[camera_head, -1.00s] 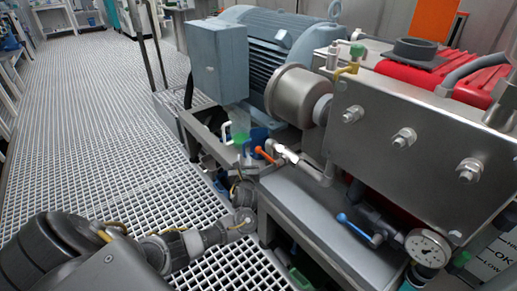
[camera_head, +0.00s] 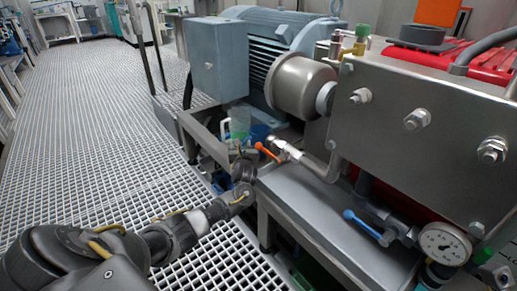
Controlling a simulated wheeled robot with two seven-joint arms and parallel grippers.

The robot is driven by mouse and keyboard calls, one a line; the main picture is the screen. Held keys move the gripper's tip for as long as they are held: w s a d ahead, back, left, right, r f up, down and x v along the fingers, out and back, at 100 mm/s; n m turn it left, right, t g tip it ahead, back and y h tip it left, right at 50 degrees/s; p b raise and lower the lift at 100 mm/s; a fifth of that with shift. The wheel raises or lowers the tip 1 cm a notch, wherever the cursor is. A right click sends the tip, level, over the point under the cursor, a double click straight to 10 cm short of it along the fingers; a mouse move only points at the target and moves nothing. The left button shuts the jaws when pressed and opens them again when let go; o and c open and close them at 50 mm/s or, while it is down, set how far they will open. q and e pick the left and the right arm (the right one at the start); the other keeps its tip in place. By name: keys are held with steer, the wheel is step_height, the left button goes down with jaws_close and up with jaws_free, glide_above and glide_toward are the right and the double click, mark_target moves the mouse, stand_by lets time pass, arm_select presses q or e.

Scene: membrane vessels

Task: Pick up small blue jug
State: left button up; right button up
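A small blue jug (camera_head: 259,132) sits on the metal frame under the big motor. A greenish translucent jug (camera_head: 238,124) stands just left of it. My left arm comes in from the lower left, and its gripper (camera_head: 243,168) is just in front of and below the two jugs. The gripper is dark and small against the frame, and I cannot tell whether its fingers are open or shut. The lower part of the blue jug is hidden. My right gripper is not in view.
An orange-handled valve (camera_head: 267,152) and steel pipe are close right of the gripper. A blue-grey motor (camera_head: 275,45) and metal cylinder (camera_head: 301,87) overhang the jugs. A grey ledge (camera_head: 320,215), blue-handled valve (camera_head: 358,222) and gauge (camera_head: 444,244) lie right. The grating floor (camera_head: 100,150) is clear at left.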

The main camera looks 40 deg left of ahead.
arm_select(q)
jaws_close()
steer(key=shift+r, duration=0.1)
stand_by(0.4)
